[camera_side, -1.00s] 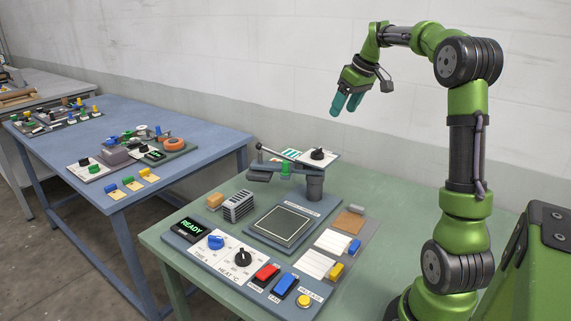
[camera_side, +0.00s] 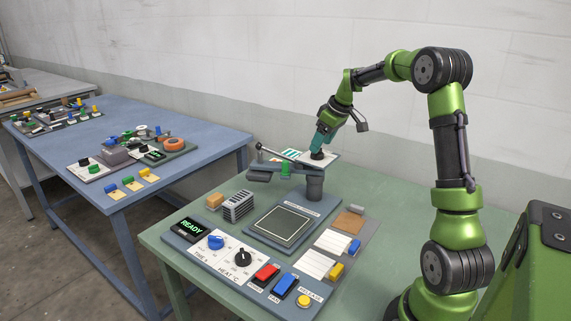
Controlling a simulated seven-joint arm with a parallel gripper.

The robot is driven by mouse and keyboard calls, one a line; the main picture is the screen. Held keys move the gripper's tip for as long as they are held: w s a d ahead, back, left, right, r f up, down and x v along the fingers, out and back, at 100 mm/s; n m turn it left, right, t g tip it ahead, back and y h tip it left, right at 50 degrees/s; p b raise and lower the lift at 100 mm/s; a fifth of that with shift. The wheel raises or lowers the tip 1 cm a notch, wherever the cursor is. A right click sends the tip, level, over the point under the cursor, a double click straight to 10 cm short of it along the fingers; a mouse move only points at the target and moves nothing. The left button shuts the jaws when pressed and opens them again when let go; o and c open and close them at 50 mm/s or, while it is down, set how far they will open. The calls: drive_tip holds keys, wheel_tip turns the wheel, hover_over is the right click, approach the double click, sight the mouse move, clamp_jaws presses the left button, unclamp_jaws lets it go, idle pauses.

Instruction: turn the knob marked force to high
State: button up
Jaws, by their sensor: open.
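A black knob (camera_side: 317,155) sits on a small white plate (camera_side: 333,158) at the top of the press, behind the grey square platen (camera_side: 284,224). It is probably the force knob, but its marking is too small to read. My gripper (camera_side: 318,150) points down over this knob, with its teal fingers at or around it. The fingers are open and partly hide the knob, so its pointer direction and any contact cannot be told.
The press lever (camera_side: 268,151) reaches out left of the knob plate. A READY display (camera_side: 192,228) is lit green.

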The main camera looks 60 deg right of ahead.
drive_tip(key=shift+x, duration=1.35)
drive_tip(key=shift+c, duration=0.5)
drive_tip(key=c, duration=1)
